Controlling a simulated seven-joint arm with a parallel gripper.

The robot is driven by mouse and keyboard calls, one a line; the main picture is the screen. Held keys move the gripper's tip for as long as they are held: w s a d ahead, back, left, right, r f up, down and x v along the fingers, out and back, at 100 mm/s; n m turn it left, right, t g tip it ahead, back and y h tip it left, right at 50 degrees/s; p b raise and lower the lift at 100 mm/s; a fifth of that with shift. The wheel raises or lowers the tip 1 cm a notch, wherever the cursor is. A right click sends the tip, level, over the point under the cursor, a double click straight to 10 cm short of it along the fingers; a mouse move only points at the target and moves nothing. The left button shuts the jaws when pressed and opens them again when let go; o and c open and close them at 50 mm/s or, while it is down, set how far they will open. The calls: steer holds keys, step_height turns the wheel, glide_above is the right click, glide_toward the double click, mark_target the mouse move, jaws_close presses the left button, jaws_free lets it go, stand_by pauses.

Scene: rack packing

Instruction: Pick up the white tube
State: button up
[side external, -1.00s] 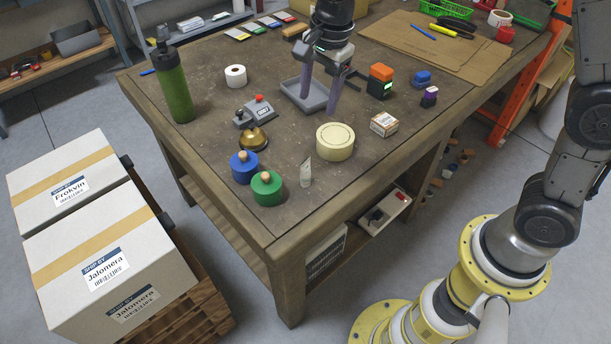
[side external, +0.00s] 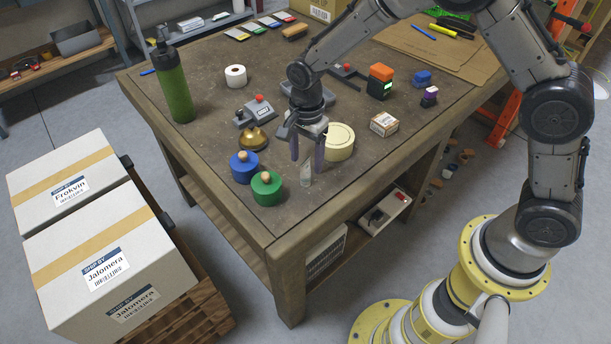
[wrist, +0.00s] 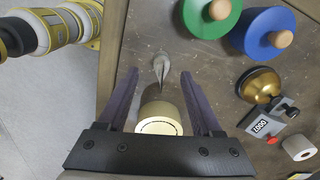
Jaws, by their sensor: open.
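The white tube (side external: 306,173) stands near the table's front corner, beside the green round block. In the wrist view the tube (wrist: 160,67) shows beyond the fingertips, close to midway between them. My gripper (side external: 308,162) is open, with its two purple fingers pointing down just above and behind the tube. In the wrist view the open fingers (wrist: 162,78) have nothing held between them. A cream round container (wrist: 160,108) shows between the fingers, nearer my palm in the picture.
The cream container (side external: 340,142) stands close on the right of my gripper. The green block (side external: 266,190), blue block (side external: 244,168) and brass bell (side external: 253,140) stand to the left. A small box (side external: 384,124) lies to the right. The table's front edge is close to the tube.

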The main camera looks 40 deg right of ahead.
mark_target(305, 171)
step_height(305, 171, down, 5)
steer(key=shift+w+r, duration=0.1)
steer(key=shift+w, duration=0.05)
jaws_close()
stand_by(0.4)
